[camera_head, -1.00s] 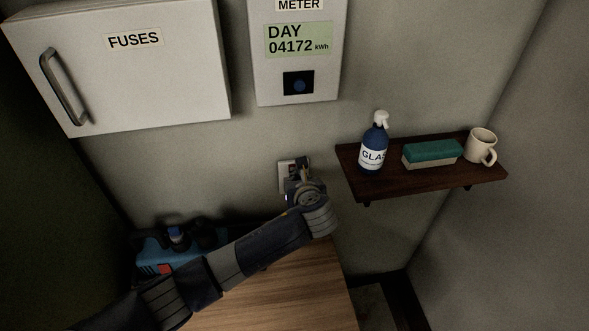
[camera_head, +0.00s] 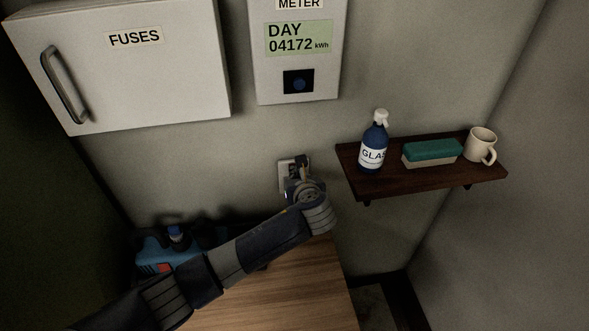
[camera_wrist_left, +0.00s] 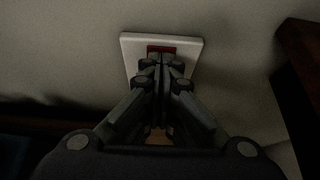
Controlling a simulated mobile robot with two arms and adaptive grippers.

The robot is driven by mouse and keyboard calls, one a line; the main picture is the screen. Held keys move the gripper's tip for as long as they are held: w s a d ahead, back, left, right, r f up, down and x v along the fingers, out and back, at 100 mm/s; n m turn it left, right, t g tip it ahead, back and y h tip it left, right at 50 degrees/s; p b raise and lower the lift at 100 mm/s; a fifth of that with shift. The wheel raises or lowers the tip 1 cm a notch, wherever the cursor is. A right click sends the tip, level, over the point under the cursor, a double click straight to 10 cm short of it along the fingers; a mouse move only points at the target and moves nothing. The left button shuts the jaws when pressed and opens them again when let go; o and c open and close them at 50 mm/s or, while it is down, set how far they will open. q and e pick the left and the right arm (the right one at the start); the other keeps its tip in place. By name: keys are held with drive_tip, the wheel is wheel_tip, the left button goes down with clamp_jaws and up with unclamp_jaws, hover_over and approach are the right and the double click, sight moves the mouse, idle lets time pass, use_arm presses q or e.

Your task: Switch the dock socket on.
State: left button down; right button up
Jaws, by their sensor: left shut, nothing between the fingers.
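The dock socket (camera_head: 284,174) is a white plate on the wall above the wooden bench. In the left wrist view the socket plate (camera_wrist_left: 192,46) shows a red rocker (camera_wrist_left: 161,49) at its upper middle. My left gripper (camera_head: 302,165) is shut and empty, right in front of the plate. In the wrist view its fingertips (camera_wrist_left: 161,62) are just below the visible part of the red rocker. They hide the lower part of the plate. Whether they touch it I cannot tell. My right gripper is not in view.
A grey fuse cabinet (camera_head: 170,80) and a meter (camera_head: 262,85) hang above. A dark shelf (camera_head: 400,184) at right holds a spray bottle (camera_head: 373,145), a sponge (camera_head: 432,152) and a mug (camera_head: 480,147). A blue device (camera_head: 160,256) stands on the bench (camera_head: 290,290), behind my arm.

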use_arm(q)
drive_tip(key=p+v, duration=0.4)
drive_tip(key=v, duration=0.3)
drive_tip(key=shift+s+r, duration=0.15)
drive_tip(key=shift+s, duration=0.1)
idle(0.5)
idle(0.4)
